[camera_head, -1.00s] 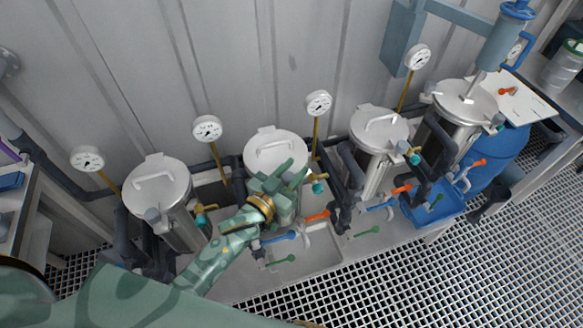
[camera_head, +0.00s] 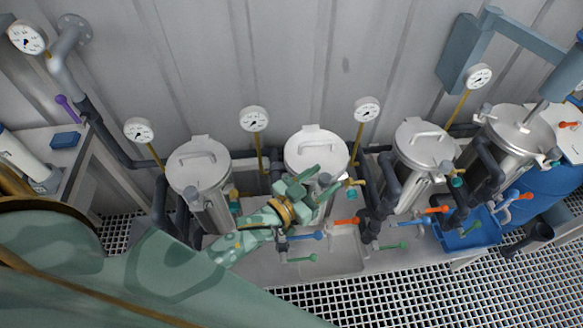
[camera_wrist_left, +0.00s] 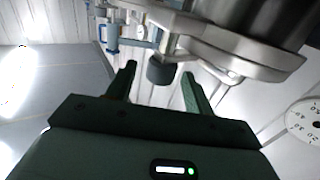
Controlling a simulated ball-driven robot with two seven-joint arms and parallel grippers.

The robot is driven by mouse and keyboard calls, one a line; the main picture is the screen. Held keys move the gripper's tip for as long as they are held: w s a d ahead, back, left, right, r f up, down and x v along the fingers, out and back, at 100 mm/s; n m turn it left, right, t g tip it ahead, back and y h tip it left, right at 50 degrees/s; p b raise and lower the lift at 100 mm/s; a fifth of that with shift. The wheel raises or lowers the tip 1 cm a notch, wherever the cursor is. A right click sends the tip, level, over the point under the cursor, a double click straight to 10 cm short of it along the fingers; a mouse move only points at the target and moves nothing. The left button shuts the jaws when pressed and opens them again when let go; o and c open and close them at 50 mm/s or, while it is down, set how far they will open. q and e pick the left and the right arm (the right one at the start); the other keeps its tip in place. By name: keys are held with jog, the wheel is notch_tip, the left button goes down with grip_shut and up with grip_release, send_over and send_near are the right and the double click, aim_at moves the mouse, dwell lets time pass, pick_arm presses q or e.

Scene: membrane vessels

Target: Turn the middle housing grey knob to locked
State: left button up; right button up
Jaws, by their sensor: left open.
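The middle housing (camera_head: 316,148) is a pale metal vessel with a round lid and a white bar handle. Its grey knob (camera_head: 323,181) shows at the front of the lid, beside my fingers in the head view. My left gripper (camera_head: 308,180) is open in front of this housing. In the left wrist view the dark grey knob (camera_wrist_left: 160,73) hangs between the two spread fingers (camera_wrist_left: 160,82), nearer their tips, with a visible gap to each finger. A metal clamp rim (camera_wrist_left: 230,50) runs beside it. The knob's marking cannot be read. My right gripper does not show.
Similar housings stand to the left (camera_head: 198,168) and right (camera_head: 424,147). Dark pipes (camera_head: 374,190) and blue (camera_head: 305,236), orange (camera_head: 346,222) and green (camera_head: 302,259) valve handles crowd the front. A pressure gauge (camera_head: 367,110) stands behind. The grated floor (camera_head: 400,300) is clear.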

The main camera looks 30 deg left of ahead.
pick_arm(q)
jog(key=v, duration=1.3)
jog(key=shift+d, duration=0.1)
